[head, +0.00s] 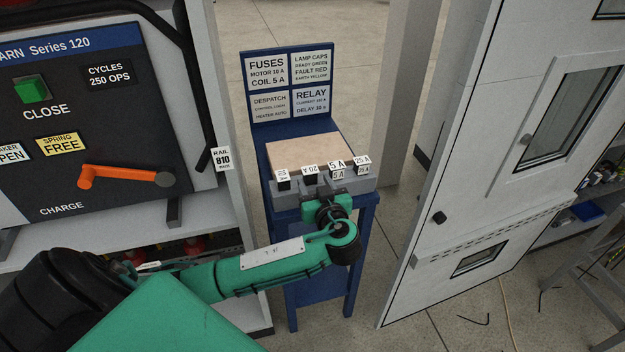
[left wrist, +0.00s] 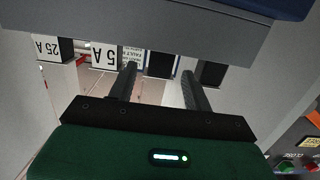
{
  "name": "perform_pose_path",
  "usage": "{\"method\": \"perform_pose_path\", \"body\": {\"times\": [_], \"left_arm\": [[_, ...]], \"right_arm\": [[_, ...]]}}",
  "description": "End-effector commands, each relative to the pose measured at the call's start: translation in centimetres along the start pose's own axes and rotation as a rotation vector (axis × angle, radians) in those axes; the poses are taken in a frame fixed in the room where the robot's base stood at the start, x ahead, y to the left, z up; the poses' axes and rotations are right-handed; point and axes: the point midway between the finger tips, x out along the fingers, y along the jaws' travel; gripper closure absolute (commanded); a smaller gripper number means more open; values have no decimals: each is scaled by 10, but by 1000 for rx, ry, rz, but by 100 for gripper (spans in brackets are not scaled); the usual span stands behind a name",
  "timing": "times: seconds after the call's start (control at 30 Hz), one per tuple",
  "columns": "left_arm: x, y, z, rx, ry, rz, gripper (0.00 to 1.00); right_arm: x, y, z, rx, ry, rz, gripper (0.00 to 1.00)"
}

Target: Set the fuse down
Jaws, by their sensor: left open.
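Several small fuses with white labels stand in a row in a grey rack (head: 365,185) on the blue stand. I read a 20 A label (head: 310,169), a 5 A label (head: 336,165) and a 25 A label (head: 361,159). My left gripper (head: 324,190) is open at the front of the rack. In the left wrist view its two fingers (left wrist: 159,80) point at the rack, with a dark block (left wrist: 161,65) seen between their tips. I cannot tell whether they touch it. The 5 A label (left wrist: 107,55) shows just left of the fingers. My right gripper is not in view.
A tan board (head: 310,148) lies behind the rack, below a blue label panel (head: 290,83). A switchgear cabinet with an orange handle (head: 125,177) stands at left. A pale cabinet door (head: 470,170) stands at right. Open floor lies around the stand.

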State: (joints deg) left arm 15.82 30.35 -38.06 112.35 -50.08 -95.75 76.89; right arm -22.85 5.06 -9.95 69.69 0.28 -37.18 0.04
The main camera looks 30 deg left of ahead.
Motion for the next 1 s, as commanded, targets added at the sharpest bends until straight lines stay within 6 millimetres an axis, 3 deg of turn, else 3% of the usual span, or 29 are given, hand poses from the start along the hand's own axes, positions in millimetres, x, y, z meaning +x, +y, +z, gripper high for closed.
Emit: {"method": "perform_pose_path", "body": {"times": [0.1, 0.3, 0.5, 0.67, 0.77, 0.83, 0.87, 1.0], "left_arm": [[-29, 1, 4, -5, -6, 4, 50], [-66, 0, 2, -3, -5, 1, 50], [-85, 0, 1, -1, -2, 1, 50], [-87, 1, 7, 22, -14, 5, 50], [-79, 6, 42, 140, -90, 36, 50], [-73, 10, 91, 284, -194, 86, 50], [-71, 9, 117, 353, -248, 114, 50], [-80, -10, 258, 646, -542, 301, 50]], "right_arm": [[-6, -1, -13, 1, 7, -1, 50], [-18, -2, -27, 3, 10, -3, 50], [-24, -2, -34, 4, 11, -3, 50], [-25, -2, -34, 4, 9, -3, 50], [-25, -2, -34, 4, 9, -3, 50], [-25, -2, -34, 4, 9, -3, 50], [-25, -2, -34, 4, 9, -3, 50], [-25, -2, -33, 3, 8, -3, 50]]}}
